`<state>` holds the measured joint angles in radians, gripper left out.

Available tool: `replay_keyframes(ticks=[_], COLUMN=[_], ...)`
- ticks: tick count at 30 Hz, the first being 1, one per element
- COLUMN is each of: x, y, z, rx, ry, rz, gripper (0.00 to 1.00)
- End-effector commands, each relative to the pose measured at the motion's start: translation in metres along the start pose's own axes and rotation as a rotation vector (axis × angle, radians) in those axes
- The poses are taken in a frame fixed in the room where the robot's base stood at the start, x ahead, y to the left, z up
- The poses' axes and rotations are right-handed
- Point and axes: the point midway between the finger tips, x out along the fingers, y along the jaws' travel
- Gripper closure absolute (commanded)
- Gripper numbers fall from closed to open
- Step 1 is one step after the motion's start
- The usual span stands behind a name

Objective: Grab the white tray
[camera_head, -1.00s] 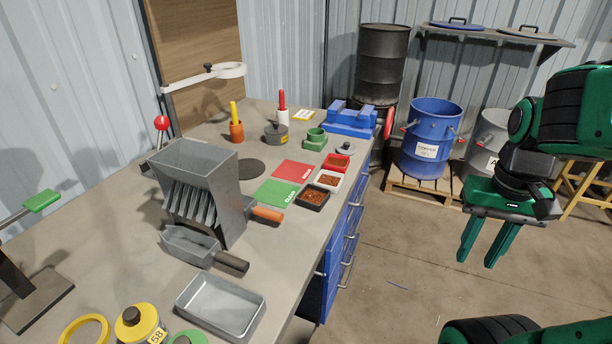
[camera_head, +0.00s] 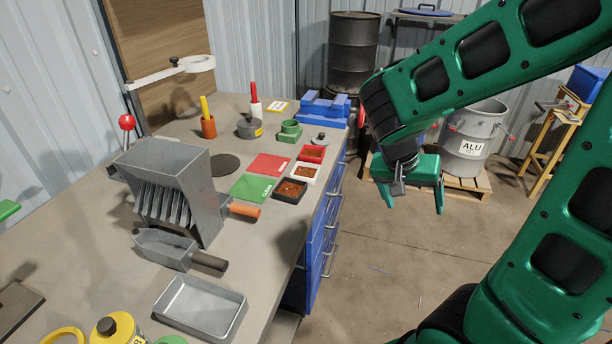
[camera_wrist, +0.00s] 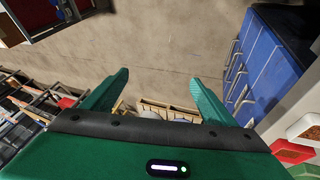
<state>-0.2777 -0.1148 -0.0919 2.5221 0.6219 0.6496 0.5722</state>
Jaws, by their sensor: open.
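The small white tray (camera_head: 303,182) sits on the workbench near its right edge, with brown-orange scrap in it. It stands between a red tray (camera_head: 314,150) and a black tray (camera_head: 286,199), each also with scrap in it. The white tray also shows at the right edge of the wrist view (camera_wrist: 302,129). My gripper (camera_head: 413,206) is open and empty. It hangs over the floor beside the bench, to the right of the trays and apart from them. In the wrist view nothing is between its fingers (camera_wrist: 160,78) but floor.
Red (camera_head: 270,164) and green (camera_head: 253,188) mats lie left of the trays. A grey hopper (camera_head: 168,180), a scoop (camera_head: 165,249) and a grey metal tray (camera_head: 201,306) stand nearer. A blue vise-like block (camera_head: 322,112) is behind.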

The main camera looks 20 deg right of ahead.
Motion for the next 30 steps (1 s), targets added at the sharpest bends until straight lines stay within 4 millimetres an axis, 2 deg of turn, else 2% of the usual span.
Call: replay_keyframes(ticks=[1, 5, 8, 12, 15, 19, 23, 26, 30], x=[0.0, -0.007, -0.02, -0.045, -0.063, -0.081, -0.09, -0.088, -0.075], y=[-0.022, -0.073, -0.118, -0.179, -0.216, -0.248, -0.264, -0.27, -0.276], z=[-0.004, -0.016, -0.018, -0.008, 0.006, 0.024, 0.035, 0.032, 0.016], rx=[-0.003, 0.027, 0.041, 0.046, 0.042, 0.034, 0.031, 0.032, 0.034], ry=[0.064, 0.25, 0.398, 0.59, 0.689, 0.773, 0.813, 0.821, 0.82], rz=[0.015, 0.012, -0.029, -0.132, -0.216, -0.307, -0.36, -0.372, -0.371], gripper=[0.2, 0.2, 0.2, 0.2, 0.2, 0.2, 0.2, 0.2, 0.2])
